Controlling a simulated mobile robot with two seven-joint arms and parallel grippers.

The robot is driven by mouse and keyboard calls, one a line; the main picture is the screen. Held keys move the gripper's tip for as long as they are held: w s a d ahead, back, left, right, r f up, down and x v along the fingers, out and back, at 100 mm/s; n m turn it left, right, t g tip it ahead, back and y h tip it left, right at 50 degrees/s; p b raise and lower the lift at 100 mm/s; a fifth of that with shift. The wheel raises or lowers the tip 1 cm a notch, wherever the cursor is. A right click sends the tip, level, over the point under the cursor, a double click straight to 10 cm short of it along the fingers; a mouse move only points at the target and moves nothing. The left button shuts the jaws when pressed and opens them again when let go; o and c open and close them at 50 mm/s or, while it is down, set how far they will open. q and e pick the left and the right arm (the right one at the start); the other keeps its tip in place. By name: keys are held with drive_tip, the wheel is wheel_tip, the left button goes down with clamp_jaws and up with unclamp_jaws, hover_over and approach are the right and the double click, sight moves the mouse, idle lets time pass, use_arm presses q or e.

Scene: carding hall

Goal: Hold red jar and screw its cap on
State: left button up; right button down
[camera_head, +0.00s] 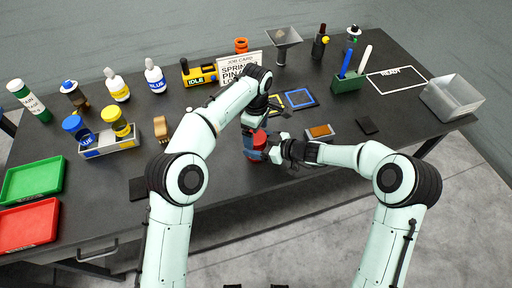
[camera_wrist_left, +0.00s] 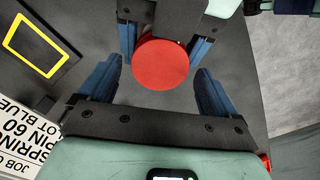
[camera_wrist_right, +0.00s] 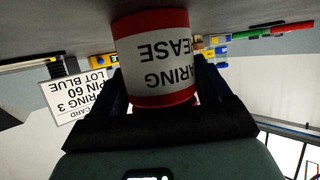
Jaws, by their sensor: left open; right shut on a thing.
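The red jar (camera_head: 259,139) stands near the middle front of the dark table. In the right wrist view its white label (camera_wrist_right: 155,60) shows between red bands, upside down. My right gripper (camera_head: 274,149) is shut on the jar from the side. The round red cap (camera_wrist_left: 161,63) is seen from above in the left wrist view; it covers the jar's mouth, but how tightly it sits I cannot tell. My left gripper (camera_wrist_left: 157,85) is open above the cap, one finger on each side, apart from it. In the head view the left gripper (camera_head: 254,143) partly hides the jar.
The job card (camera_head: 240,68) stands behind my left gripper. Yellow and blue outlined squares (camera_head: 299,98) lie behind the jar. A grey tray with an orange block (camera_head: 320,131) and a dark pad (camera_head: 367,125) lie to the right. Bottles and trays fill the left side.

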use_arm(q)
drive_tip(key=shift+f, duration=0.75)
drive_tip(key=c, duration=1.1)
drive_tip(key=o, duration=1.2)
drive_tip(key=shift+r, duration=2.3)
drive_tip(key=shift+o, duration=0.3)
